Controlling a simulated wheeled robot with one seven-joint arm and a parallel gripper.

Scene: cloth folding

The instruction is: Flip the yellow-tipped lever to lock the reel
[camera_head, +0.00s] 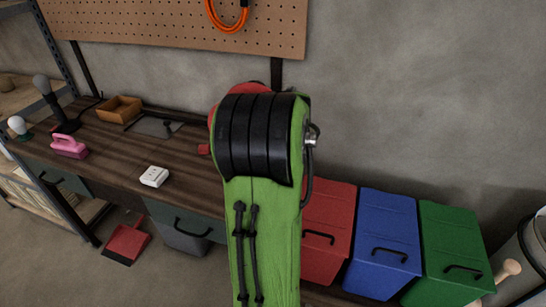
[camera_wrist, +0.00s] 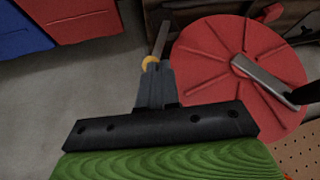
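The reel is a red ribbed disc (camera_wrist: 215,75) at the right of the wrist view, with a grey metal crank arm across its face. In the head view only a red edge of it (camera_head: 214,112) shows behind my green arm. A grey lever (camera_wrist: 162,38) stands beside the disc's left edge. Its yellow tip (camera_wrist: 150,62) is right at the end of my gripper (camera_wrist: 153,70). The gripper's fingers look closed together. I cannot tell whether they touch the tip. In the head view the gripper is hidden behind my arm.
A wooden workbench (camera_head: 120,155) holds a white block (camera_head: 154,177), a pink object (camera_head: 69,146) and a brown tray (camera_head: 119,109). Red (camera_head: 328,230), blue (camera_head: 385,240) and green (camera_head: 450,250) bins stand to the right. A pegboard (camera_head: 170,25) hangs behind.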

